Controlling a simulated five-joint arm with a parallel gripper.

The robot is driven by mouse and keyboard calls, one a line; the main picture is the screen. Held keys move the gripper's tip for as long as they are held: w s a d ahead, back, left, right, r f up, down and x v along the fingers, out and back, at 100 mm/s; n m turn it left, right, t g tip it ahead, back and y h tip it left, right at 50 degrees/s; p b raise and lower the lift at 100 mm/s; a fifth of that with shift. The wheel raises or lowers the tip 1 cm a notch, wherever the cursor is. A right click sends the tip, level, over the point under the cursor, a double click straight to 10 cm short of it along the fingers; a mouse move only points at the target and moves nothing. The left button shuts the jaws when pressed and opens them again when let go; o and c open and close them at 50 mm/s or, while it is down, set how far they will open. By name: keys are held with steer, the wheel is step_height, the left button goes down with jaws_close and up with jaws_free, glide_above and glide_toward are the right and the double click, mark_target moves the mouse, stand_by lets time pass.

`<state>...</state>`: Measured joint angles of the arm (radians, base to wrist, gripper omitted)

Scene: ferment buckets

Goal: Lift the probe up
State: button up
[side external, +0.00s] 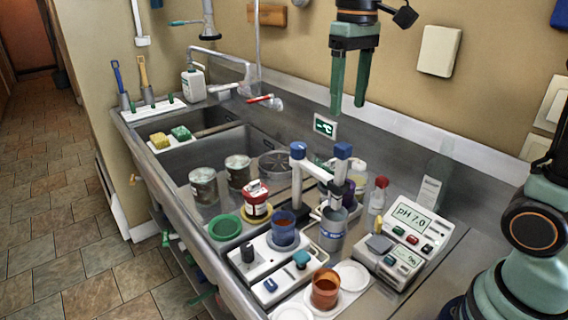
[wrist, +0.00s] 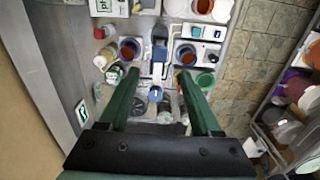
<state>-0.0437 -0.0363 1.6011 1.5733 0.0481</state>
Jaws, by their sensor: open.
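My gripper (side external: 348,107) is open and empty, pointing down high above the back of the counter. Its two green fingers also show in the wrist view (wrist: 158,74), apart, with the probe stand seen below between them. Two blue-capped uprights stand in the middle of the counter. The right one, which looks like the probe (side external: 343,151), has a dark lower part at a grey cup (side external: 332,238); its tip is hidden. The left one (side external: 298,150) is a pale post joined to it by a crossarm. Which upright is the probe is not fully certain.
A pH meter (side external: 411,216) reading 7.0 stands at right. A blue cup (side external: 284,232), an orange cup (side external: 325,291), a red-lidded jar (side external: 256,200) and small bottles crowd the stand. A sink with a faucet (side external: 225,55) lies behind left.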

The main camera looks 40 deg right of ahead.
steer(key=shift+r, duration=1.85)
steer(key=shift+c, duration=0.3)
